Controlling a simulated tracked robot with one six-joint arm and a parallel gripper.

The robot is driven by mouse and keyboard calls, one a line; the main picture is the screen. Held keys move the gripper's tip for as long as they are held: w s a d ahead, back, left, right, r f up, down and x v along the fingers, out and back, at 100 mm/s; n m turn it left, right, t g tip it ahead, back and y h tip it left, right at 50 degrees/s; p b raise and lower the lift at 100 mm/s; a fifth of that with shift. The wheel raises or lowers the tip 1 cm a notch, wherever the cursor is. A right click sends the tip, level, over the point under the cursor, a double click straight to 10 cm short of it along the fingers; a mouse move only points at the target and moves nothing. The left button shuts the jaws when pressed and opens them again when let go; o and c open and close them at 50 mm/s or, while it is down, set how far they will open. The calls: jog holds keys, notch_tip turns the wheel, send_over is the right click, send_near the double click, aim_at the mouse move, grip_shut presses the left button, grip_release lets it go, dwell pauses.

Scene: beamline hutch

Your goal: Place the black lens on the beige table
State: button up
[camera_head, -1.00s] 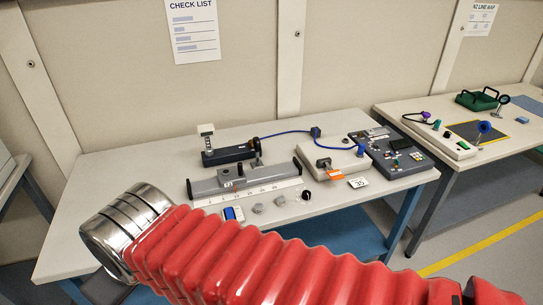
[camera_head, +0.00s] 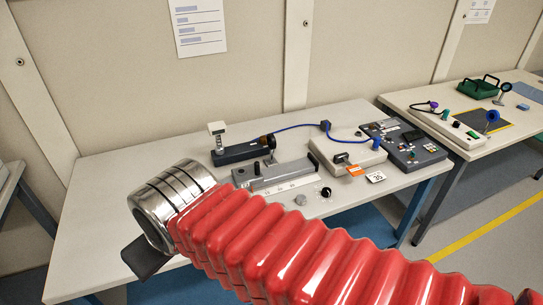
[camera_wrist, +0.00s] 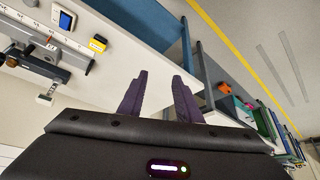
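A dark round lens on a short post (camera_head: 505,88) stands on the right-hand table (camera_head: 525,92), near its back. A blue-rimmed one (camera_head: 492,118) stands nearer. A small black round piece (camera_head: 326,191) also lies on the near pale beige table (camera_head: 110,180); I cannot tell whether it is a lens. My gripper shows in the wrist view (camera_wrist: 160,76) with two dark purple fingers apart and nothing between them. It is over the near table's edge area, away from both standing lenses. In the head view one dark finger shows below my silver wrist.
The near table holds a grey rail with a ruler (camera_head: 275,175), a dark instrument (camera_head: 240,152), a beige box (camera_head: 345,157) and a grey control panel (camera_head: 405,145). A green tray (camera_head: 478,90) stands on the right-hand table. The near table's left part is clear.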

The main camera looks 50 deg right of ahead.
jog(key=shift+o, duration=0.6)
jog(key=shift+w+d, duration=0.2)
jog(key=shift+w, duration=0.1)
jog(key=w+d+f+m+t+h, duration=0.1)
jog(key=w+d+h, duration=0.1)
jog(key=w+d, duration=0.6)
jog(key=w+d+m+t+h, duration=0.1)
jog(key=w+d+m+h, duration=0.15)
jog(key=d, duration=0.95)
jog(key=w+d+f+m+t+h, duration=0.1)
jog(key=w+d+h, duration=0.1)
jog(key=w+d, duration=0.6)
jog(key=m+t+h, duration=0.1)
jog(key=m+t, duration=0.1)
jog(key=t, duration=0.2)
send_near(275, 145)
jog(key=x, duration=0.3)
jog(key=shift+w, duration=0.2)
jog(key=shift+f, duration=0.1)
jog(key=shift+x, duration=4.35)
